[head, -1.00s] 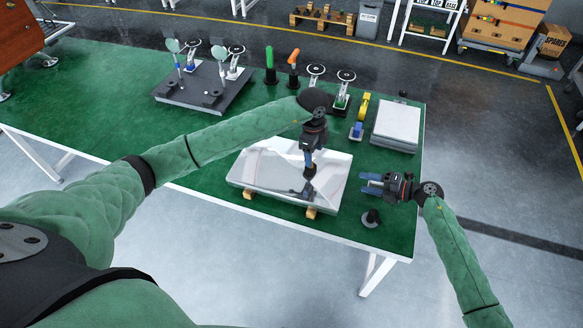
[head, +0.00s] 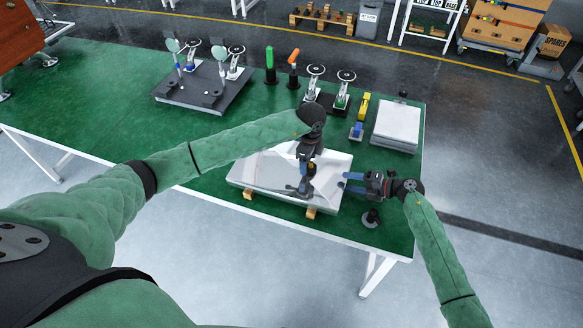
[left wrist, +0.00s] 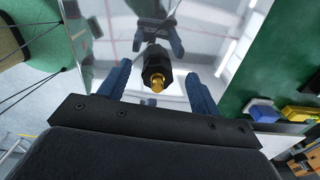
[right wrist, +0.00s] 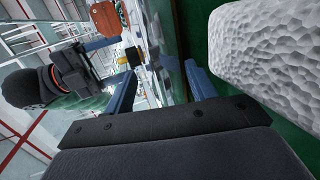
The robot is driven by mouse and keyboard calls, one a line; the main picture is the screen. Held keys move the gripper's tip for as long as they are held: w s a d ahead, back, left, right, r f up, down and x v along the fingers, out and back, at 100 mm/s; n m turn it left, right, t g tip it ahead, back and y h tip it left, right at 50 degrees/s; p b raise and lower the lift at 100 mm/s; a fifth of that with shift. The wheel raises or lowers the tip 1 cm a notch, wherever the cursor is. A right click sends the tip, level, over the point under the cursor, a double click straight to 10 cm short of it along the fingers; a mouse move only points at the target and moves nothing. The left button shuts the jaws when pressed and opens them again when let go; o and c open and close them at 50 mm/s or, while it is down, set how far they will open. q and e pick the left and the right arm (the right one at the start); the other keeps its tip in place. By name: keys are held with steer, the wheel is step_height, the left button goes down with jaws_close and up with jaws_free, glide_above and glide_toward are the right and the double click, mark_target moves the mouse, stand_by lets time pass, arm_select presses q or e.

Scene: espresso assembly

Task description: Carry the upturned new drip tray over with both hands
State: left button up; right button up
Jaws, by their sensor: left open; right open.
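The upturned drip tray (head: 262,172), shiny and mirror-like, rests on wooden blocks (head: 248,193) near the table's front edge. My left gripper (head: 308,180) points down above its right part, open. In the left wrist view a black fitting with a brass tip (left wrist: 156,72) stands between the spread fingers (left wrist: 158,85), with room on both sides. My right gripper (head: 346,183) is open, its fingers pointing left at the tray's right edge. In the right wrist view its fingers (right wrist: 160,85) are apart; I cannot tell whether the tray wall lies between them.
A dark round-based object (head: 371,219) stands just below my right gripper. A pale box-like block (head: 396,124), blue and yellow items (head: 362,108) and several tools stand behind. A dark plate (head: 200,90) with parts is at back left. The green table (head: 110,110) is clear at left.

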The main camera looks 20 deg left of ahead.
arm_select(q)
steer(key=shift+f, duration=0.95)
arm_select(e)
steer(key=shift+x, duration=0.95)
arm_select(q)
steer(key=c, duration=1.2)
arm_select(e)
steer(key=c, duration=1.2)
arm_select(q)
jaws_close()
arm_select(e)
jaws_close()
